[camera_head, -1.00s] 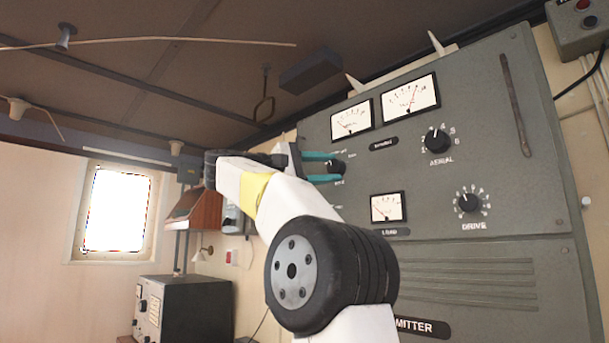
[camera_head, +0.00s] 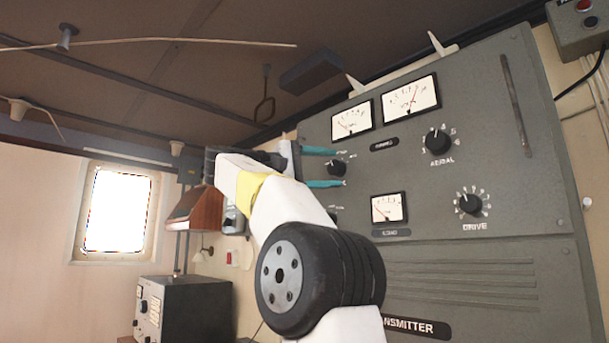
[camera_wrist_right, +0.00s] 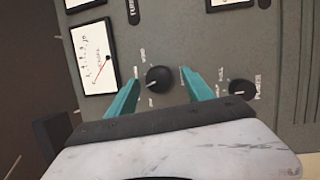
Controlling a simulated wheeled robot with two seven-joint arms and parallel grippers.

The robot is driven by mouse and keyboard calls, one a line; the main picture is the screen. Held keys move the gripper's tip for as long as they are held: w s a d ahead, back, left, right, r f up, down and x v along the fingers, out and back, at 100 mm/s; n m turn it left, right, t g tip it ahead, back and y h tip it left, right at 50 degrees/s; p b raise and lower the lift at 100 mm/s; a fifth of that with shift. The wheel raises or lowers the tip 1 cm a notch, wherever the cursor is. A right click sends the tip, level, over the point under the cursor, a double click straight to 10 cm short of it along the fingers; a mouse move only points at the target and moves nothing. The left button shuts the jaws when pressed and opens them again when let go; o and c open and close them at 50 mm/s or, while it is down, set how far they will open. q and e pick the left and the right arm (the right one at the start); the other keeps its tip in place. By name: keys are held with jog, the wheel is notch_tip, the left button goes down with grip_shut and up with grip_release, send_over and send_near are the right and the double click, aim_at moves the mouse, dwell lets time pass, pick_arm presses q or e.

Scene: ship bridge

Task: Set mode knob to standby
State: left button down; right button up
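The mode knob appears to be the small black round knob (camera_head: 336,167) on the grey transmitter panel, left of the aerial knob. It also shows in the right wrist view (camera_wrist_right: 158,78), with small labels around it that are too blurred to read surely; its setting is unclear. My right gripper (camera_head: 338,168) has its teal fingers spread, one above and one below the knob. In the wrist view the gripper (camera_wrist_right: 162,77) has the knob between its fingertips, with gaps on both sides. My left gripper is not in view.
A second black knob (camera_wrist_right: 242,88) sits close beside one finger in the wrist view. The panel also carries the aerial knob (camera_head: 438,140), the drive knob (camera_head: 468,203) and a load meter (camera_head: 388,208). A grey box (camera_head: 185,308) stands at lower left.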

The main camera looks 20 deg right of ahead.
jog(key=a, duration=0.7)
jog(key=shift+s+a+f, duration=0.35)
jog(key=shift+f, duration=0.1)
dwell(0.4)
